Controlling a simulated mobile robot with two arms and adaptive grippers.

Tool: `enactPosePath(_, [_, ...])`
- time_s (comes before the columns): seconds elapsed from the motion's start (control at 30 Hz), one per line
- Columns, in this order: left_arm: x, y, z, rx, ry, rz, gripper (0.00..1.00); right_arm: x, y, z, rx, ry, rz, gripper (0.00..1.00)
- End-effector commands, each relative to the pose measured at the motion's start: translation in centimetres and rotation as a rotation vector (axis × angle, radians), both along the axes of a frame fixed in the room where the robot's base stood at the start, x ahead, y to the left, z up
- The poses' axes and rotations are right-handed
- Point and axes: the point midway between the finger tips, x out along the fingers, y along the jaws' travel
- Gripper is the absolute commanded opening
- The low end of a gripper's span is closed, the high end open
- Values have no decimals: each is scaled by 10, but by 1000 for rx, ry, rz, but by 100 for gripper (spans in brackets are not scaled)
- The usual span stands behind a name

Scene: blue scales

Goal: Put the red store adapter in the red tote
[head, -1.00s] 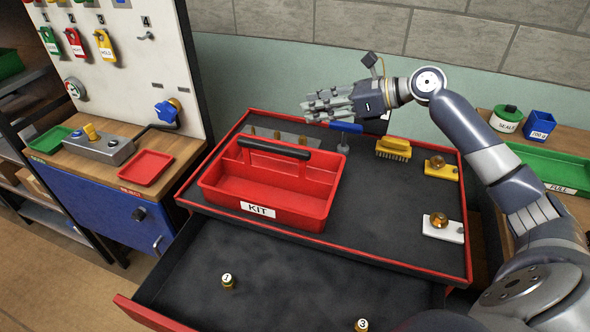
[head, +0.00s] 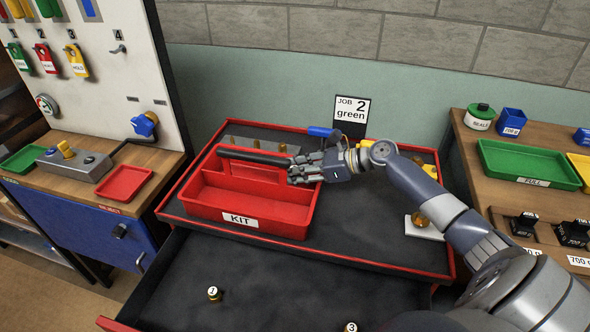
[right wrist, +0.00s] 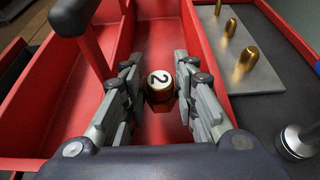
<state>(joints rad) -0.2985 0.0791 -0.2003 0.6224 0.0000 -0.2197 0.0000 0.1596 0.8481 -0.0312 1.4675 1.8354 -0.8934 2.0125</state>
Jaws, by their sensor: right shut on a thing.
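The red tote (head: 240,222), labelled KIT, sits on the black-topped red bench with a dark bar handle (head: 254,156) across it. My right gripper (head: 296,172) is over the tote's right part. In the right wrist view it is shut on a brass-topped adapter marked 2 (right wrist: 160,79), with a finger on each side. The adapter is upright above the red tote floor, near a divider; its lower part is hard to make out. The held adapter is hidden by the fingers in the head view. My left gripper is not in view.
An open drawer (head: 260,285) below holds brass adapters marked 1 (head: 214,294) and 3 (head: 351,328). A grey plate with brass pegs (right wrist: 241,82) lies behind the tote. A JOB 2 green card (head: 351,110) stands at the back. A red tray (head: 124,184) is at left.

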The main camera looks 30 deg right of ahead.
Motion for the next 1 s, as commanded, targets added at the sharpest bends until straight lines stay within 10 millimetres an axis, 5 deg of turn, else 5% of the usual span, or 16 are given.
enactPosePath(0.7, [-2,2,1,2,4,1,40,-1,1,-15,-2,6,2,0])
enactPosePath(0.73, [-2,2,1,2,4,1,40,-2,1,-16,-3,8,3,32])
enactPosePath(0.8, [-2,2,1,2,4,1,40,-2,1,-18,-4,10,4,47])
enactPosePath(1.0, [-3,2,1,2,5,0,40,-3,2,-21,-4,15,6,47])
